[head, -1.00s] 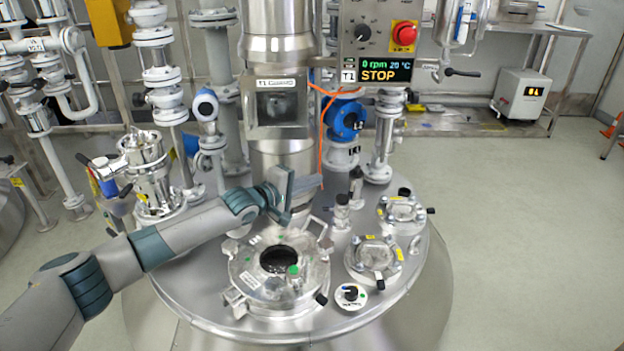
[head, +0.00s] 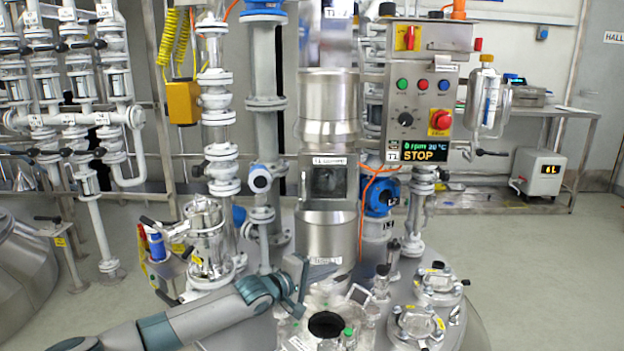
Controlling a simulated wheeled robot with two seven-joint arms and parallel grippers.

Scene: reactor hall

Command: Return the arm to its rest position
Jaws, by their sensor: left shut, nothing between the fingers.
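My left arm comes in from the lower left of the head view. Its gripper (head: 312,283) is shut and empty, above the reactor lid, just behind and left of the open round port (head: 326,324). The gripper is in front of the lower part of the steel column (head: 330,228). I cannot tell whether it touches anything. My right gripper is not in view.
A control box (head: 420,105) with a STOP display hangs right of the column. Clamped lid ports (head: 416,322) and small fittings stand right of the open port. White valves and pipes (head: 218,115) rise at the left. The floor (head: 545,270) at the right is clear.

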